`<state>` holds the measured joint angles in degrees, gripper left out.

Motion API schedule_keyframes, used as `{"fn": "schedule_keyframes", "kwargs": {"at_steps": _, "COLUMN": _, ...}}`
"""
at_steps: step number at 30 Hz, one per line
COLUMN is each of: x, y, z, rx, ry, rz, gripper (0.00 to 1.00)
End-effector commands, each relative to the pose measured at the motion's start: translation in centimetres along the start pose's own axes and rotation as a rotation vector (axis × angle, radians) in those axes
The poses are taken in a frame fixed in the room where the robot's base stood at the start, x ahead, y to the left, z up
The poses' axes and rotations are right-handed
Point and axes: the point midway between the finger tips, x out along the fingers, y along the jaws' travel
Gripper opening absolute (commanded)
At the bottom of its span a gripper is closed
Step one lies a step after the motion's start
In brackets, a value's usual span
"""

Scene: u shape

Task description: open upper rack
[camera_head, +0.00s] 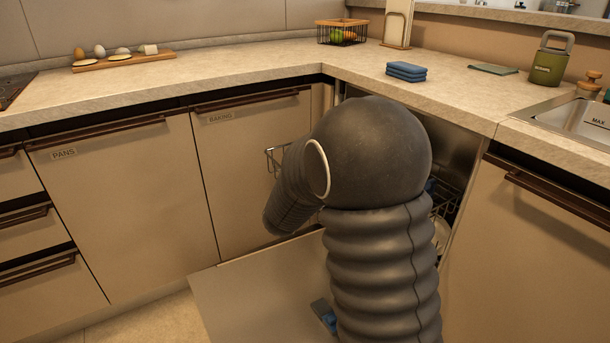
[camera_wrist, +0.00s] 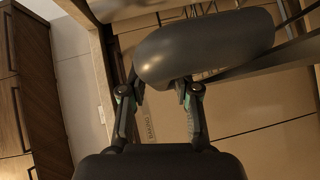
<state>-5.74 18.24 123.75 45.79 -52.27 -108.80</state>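The dishwasher is open, with its door (camera_head: 245,285) folded down. More wire shows right of my arm, inside the dishwasher; the middle is hidden by my arm. Wires, probably of the rack, also show at the top of the wrist view (camera_wrist: 200,9). My gripper (camera_wrist: 157,112) has its two fingers apart with nothing seen between them. A dark rounded shape partly covers this view. Contact with the rack cannot be told.
Cabinet fronts labelled PANS (camera_head: 110,210) and BAKING (camera_head: 250,170) stand at left. A small blue item (camera_head: 325,316) is on the lowered door.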

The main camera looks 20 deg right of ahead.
Motion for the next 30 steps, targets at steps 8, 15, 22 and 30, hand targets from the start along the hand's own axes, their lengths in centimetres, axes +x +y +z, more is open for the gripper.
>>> {"fn": "schedule_keyframes", "kwargs": {"at_steps": 8, "x": -3.2, "y": 0.0, "z": -0.1, "rx": 0.001, "ry": 0.003, "rz": -0.001, "gripper": 0.31}}
{"fn": "schedule_keyframes", "kwargs": {"at_steps": 15, "x": -8.0, "y": 0.0, "z": -0.2, "rx": -0.001, "ry": 0.004, "rz": 0.0, "gripper": 0.31}}
{"fn": "schedule_keyframes", "kwargs": {"at_steps": 22, "x": -11.1, "y": 0.0, "z": -0.2, "rx": 0.0, "ry": 0.003, "rz": 0.001, "gripper": 0.31}}
{"fn": "schedule_keyframes", "kwargs": {"at_steps": 30, "x": -11.9, "y": 0.0, "z": -0.1, "rx": 0.0, "ry": 0.002, "rz": 0.0, "gripper": 0.31}}
